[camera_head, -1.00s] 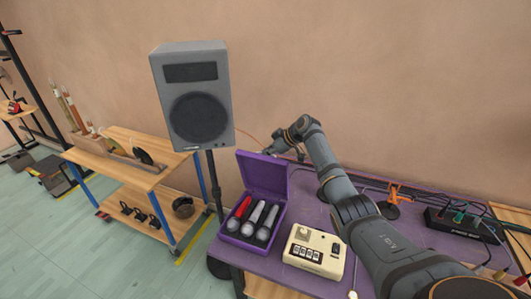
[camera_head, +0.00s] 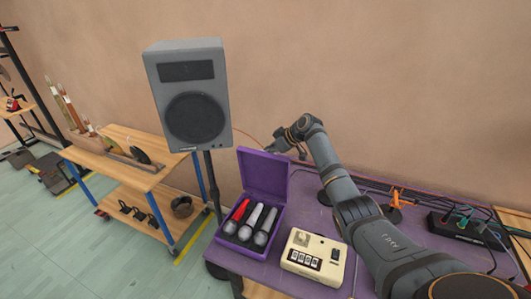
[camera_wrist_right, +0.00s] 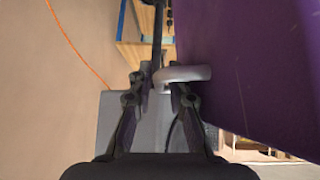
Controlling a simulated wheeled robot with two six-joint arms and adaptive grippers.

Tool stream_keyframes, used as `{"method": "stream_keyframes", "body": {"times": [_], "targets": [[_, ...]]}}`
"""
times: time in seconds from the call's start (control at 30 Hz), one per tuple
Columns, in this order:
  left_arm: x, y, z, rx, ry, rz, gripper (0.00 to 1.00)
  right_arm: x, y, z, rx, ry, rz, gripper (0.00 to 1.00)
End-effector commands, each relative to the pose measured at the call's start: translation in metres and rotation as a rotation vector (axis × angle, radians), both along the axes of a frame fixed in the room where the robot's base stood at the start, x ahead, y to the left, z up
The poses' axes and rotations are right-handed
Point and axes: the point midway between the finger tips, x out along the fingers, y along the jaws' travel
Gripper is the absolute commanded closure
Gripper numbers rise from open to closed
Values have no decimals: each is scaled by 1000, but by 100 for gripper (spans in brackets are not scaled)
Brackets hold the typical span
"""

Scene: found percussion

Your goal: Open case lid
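The purple case (camera_head: 264,256) stands on the purple table with its lid (camera_head: 264,175) raised about upright. Two grey microphones and one red-bodied microphone (camera_head: 236,215) lie inside it. My right gripper (camera_head: 282,148) is behind the lid's top edge, its fingers small and partly hidden in the head view. In the right wrist view, the lid (camera_wrist_right: 250,70) fills the right side, with a grey loop handle (camera_wrist_right: 190,73) on it. My right gripper (camera_wrist_right: 160,88) has its fingertips apart around part of the loop; firm contact cannot be made out. My left gripper is not in view.
A cream box with switches (camera_head: 313,255) sits right of the case. A grey speaker (camera_head: 190,95) on a stand rises behind and left of the case. A dark box with cables (camera_head: 455,225) is at the right. A wooden cart (camera_head: 125,160) stands left.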

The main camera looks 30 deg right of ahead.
Motion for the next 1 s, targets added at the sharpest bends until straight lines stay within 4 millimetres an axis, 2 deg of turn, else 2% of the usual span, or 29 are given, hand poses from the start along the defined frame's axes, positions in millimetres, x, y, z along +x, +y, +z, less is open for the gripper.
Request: {"method": "stream_keyframes", "body": {"times": [0.33, 0.7, 0.83, 1.0], "targets": [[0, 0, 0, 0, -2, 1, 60, -4, -5, 8, 0, -5, -1, 81], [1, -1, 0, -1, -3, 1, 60, -53, -41, 66, -4, -2, -1, 81], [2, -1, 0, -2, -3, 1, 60, -63, -49, 79, 0, -2, -1, 81], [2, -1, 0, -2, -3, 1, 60, -68, -51, 85, 1, 0, 1, 81]]}}
